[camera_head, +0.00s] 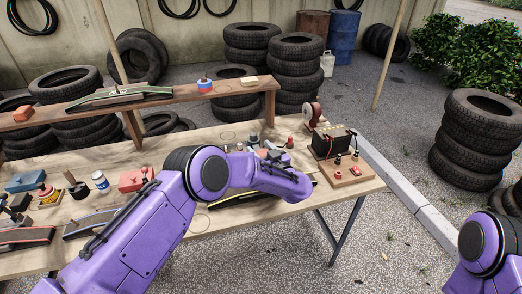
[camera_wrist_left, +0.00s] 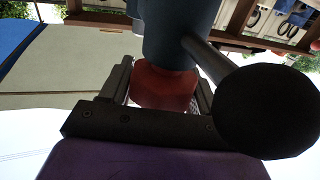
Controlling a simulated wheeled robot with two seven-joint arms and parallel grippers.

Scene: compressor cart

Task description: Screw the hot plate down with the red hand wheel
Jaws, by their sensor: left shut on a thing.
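My left gripper (camera_wrist_left: 164,88) is shut on a red part, which I take for the red hand wheel (camera_wrist_left: 165,84), with one dark finger on either side of it. A dark blue-grey cylinder (camera_wrist_left: 178,35) with a slanting bar and a large black ball (camera_wrist_left: 268,112) stands right against the red part in the wrist view. In the head view my left arm reaches over the bench and hides most of the gripper and what it holds. I cannot make out the hot plate there. My right gripper is out of view; only part of that arm shows.
On the wooden bench (camera_head: 215,222), a black battery-like box (camera_head: 333,143) and a board with small knobs (camera_head: 346,174) stand right of the arm. Bottles, tools and a red box (camera_head: 135,180) crowd the left. A raised shelf (camera_head: 150,103) runs behind.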

